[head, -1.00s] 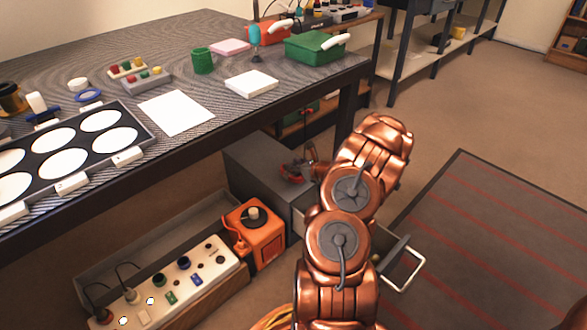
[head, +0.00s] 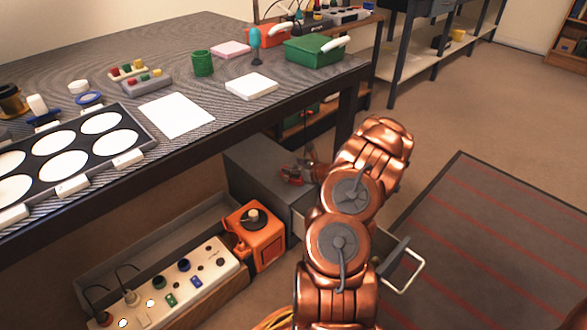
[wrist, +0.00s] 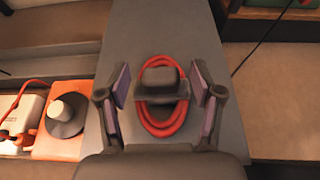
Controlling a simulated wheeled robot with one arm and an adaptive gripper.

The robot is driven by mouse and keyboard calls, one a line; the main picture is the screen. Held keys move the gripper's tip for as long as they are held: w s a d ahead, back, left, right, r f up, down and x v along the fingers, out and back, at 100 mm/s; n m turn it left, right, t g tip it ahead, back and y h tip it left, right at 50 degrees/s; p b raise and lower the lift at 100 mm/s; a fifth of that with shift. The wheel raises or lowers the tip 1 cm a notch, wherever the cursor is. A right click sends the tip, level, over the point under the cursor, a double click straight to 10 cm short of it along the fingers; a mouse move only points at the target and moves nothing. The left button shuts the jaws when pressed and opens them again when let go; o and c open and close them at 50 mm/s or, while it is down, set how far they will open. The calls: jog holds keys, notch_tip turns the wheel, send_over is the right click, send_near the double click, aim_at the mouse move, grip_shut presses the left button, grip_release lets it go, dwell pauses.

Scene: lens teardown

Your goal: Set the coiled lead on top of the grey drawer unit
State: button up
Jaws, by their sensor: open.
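The coiled lead (wrist: 167,127) is a red loop with a dark block or band across its middle. In the wrist view it lies on the flat top of the grey drawer unit (wrist: 190,30). My gripper (wrist: 160,88) is open, with one finger on each side of the coil and visible gaps between. In the head view the lead (head: 292,176) shows as a small red patch on top of the drawer unit (head: 258,172), under the table. My arm hides part of the unit there.
The unit's drawer is pulled out, with its handle (head: 408,272) at the right of my arm. An orange box (head: 255,238) and a white socket panel (head: 185,285) stand left of the unit. The dark table (head: 335,72) overhangs from behind.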

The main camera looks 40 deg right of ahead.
jog(key=p+v, duration=0.3)
jog(key=v, duration=0.9)
jog(key=shift+p, duration=0.3)
